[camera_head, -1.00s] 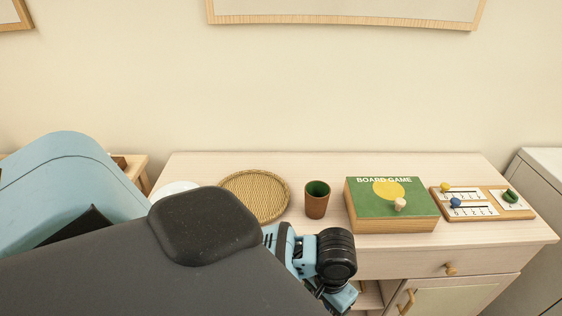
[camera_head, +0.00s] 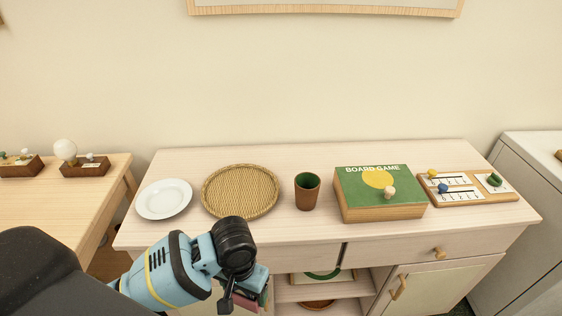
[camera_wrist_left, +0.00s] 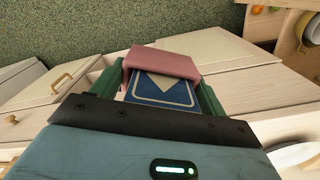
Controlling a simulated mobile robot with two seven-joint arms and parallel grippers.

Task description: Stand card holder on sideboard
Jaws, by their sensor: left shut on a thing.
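The sideboard (camera_head: 300,232) is pale wood and stands against the wall, with a drawer, a door and an open shelf in front. My left gripper (camera_head: 251,294) is low in front of the sideboard's front edge, below its top. In the left wrist view it is shut on the card holder (camera_wrist_left: 163,63), which shows a pinkish-red part and a blue card face with a pale pattern. Green parts flank it on both sides. In the head view the wrist hides most of the holder. My right gripper is in neither view.
On the sideboard stand a white plate (camera_head: 164,199), a woven round tray (camera_head: 240,191), a brown cup (camera_head: 307,192), a board game box (camera_head: 381,210) and a scoreboard (camera_head: 466,200). The strip along the front edge is clear. A side table (camera_head: 60,205) stands left.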

